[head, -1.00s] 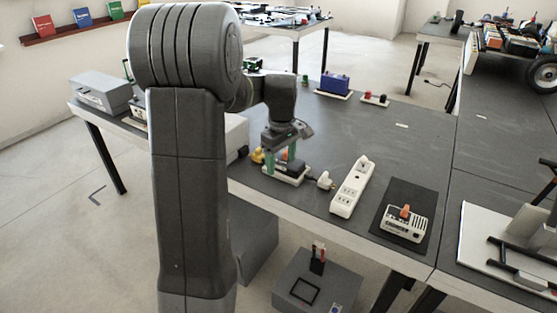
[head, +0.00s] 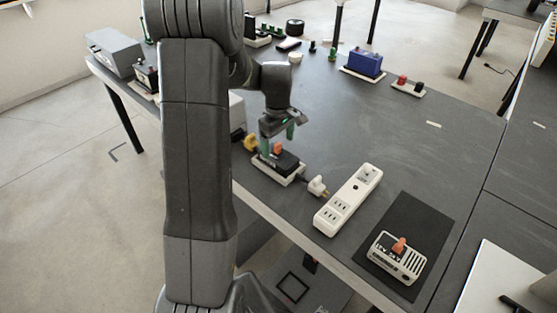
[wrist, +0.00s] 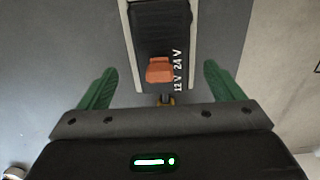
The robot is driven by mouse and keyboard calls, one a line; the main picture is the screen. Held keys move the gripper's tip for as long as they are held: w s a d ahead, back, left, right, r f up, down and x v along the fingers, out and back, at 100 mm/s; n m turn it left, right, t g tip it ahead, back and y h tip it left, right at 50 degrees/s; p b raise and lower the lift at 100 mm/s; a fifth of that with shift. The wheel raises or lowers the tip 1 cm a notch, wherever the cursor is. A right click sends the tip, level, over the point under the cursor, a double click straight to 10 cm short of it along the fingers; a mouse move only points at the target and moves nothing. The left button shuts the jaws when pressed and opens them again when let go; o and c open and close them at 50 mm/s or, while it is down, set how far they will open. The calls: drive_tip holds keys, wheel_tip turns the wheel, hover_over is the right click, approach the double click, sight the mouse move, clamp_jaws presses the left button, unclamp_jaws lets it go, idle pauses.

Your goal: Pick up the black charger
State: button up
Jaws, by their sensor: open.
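The black charger (head: 287,162) sits in a white tray (head: 284,180) near the table's front edge in the head view. It has an orange knob (head: 278,148) on top. In the wrist view the charger (wrist: 160,35) is at top centre, with its orange knob (wrist: 159,70) and "12 V 24 V" lettering facing me. My gripper (head: 277,139) is open and empty just above the charger. Its green fingers are spread wide to either side of the knob in the wrist view (wrist: 163,82). Contact with the charger cannot be made out.
A white plug (head: 317,186) and a white power strip (head: 348,200) lie right of the tray. A white charger (head: 398,256) with an orange knob rests on a black mat (head: 425,222). A yellow object (head: 250,143) is close on the left. The table's middle right is clear.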

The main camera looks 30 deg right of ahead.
sight(278, 152)
wheel_tip(278, 152, down, 5)
drive_tip(key=shift+s+a+f, duration=0.15)
drive_tip(key=c, duration=1.4)
